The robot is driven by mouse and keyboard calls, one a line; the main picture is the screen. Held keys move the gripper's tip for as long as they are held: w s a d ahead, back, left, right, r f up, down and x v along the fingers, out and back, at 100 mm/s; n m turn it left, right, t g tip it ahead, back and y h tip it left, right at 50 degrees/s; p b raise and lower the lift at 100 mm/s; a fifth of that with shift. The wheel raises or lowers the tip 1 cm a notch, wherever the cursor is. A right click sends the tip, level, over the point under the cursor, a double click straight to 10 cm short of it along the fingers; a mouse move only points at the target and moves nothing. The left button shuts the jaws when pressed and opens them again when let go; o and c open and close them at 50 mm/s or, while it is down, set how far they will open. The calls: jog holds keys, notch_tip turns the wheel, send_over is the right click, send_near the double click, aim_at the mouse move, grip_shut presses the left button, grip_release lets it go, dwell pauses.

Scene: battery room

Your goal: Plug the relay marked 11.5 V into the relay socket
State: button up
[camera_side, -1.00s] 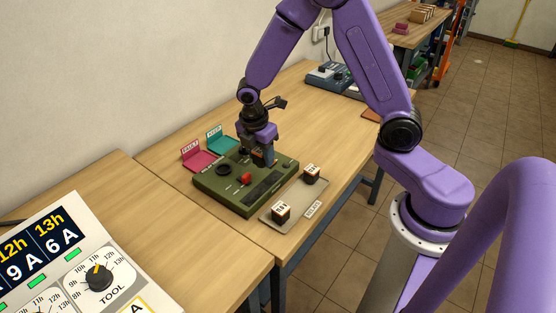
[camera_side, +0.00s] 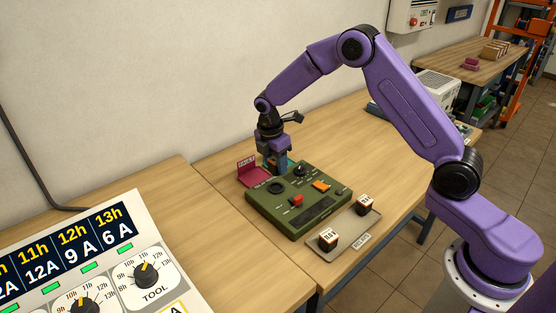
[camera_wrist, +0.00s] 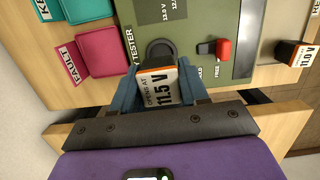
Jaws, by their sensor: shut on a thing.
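My gripper (camera_side: 273,168) is shut on the relay marked 11.5 V (camera_wrist: 160,88), whose white label reads "OPENS AT 11.5 V" in the wrist view. In the side view the gripper points down at the rear left edge of the green tester (camera_side: 311,221), and its fingers hide the relay. A round black fitting (camera_side: 277,188) on the tester, perhaps the relay socket, is just in front of the gripper. It also shows in the wrist view (camera_wrist: 160,48), partly covered by the relay. I cannot tell whether they touch.
A red lever (camera_side: 296,201) and an orange part (camera_side: 320,186) stand on the tester. Two other relays (camera_side: 328,238) (camera_side: 364,204) sit on the tray (camera_side: 344,234). A pink FAULT bin (camera_side: 250,175) is left of the gripper; a teal bin (camera_wrist: 88,8) lies beyond it.

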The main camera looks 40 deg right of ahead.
aim_at(276, 174)
jog(key=shift+f, duration=2.3)
jog(key=shift+f, duration=0.6)
dwell(1.6)
jog(key=o, duration=1.2)
jog(key=shift+a+r, duration=0.2)
jog(key=shift+r, duration=1.05)
jog(key=shift+a+r, duration=0.2)
jog(key=shift+r, duration=1.05)
